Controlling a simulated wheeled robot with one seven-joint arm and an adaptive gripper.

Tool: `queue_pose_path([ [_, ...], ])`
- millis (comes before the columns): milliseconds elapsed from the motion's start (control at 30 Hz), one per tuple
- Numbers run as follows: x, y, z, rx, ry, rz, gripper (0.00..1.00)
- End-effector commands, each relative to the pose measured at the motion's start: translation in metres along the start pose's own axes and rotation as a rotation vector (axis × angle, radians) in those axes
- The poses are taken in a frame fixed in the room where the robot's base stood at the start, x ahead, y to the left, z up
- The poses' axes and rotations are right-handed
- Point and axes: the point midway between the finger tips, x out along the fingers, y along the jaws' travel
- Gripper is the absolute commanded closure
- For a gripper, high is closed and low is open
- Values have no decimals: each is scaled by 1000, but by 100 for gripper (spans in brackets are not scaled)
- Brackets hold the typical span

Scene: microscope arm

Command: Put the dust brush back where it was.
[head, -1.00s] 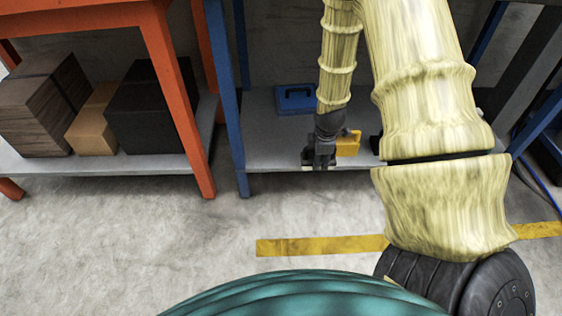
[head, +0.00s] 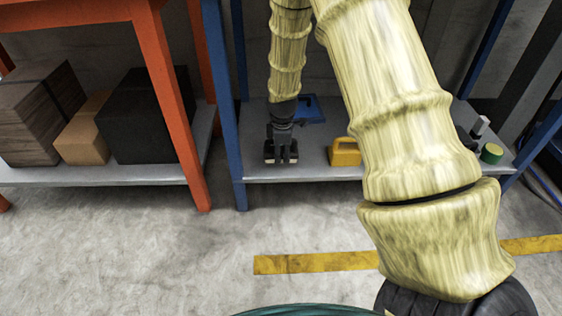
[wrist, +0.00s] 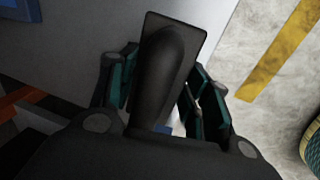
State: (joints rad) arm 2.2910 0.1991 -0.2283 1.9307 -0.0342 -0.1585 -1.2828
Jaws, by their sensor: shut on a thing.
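The dust brush (wrist: 166,65) shows in the wrist view as a black, rounded handle on a dark rectangular plate. My gripper (wrist: 163,105) has its green-padded fingers on both sides of it and is shut on it. In the head view, my gripper (head: 281,156) points down in front of the grey lower shelf (head: 235,172) of the blue-legged bench, left of a yellow case. The brush cannot be told apart from the dark fingers there, and whether it touches the shelf cannot be told.
The yellow case (head: 345,152) and a blue item (head: 308,108) are on the shelf, the blue one partly behind my wrist. A green round thing (head: 491,153) is at the shelf's right end. A blue leg (head: 229,120) stands left of my gripper. Boxes (head: 148,120) fill the orange bench's shelf.

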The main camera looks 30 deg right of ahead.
Motion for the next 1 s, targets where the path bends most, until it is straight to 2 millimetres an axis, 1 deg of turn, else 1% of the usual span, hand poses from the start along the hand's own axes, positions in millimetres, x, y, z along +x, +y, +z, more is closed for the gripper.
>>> queue_pose_path([
  [167,4,2,-4,1,0,0,78],
  [500,34,-4,-3,1,0,0,78],
  [967,36,-4,-3,1,0,0,78],
  [1000,36,-4,-3,1,0,0,45],
])
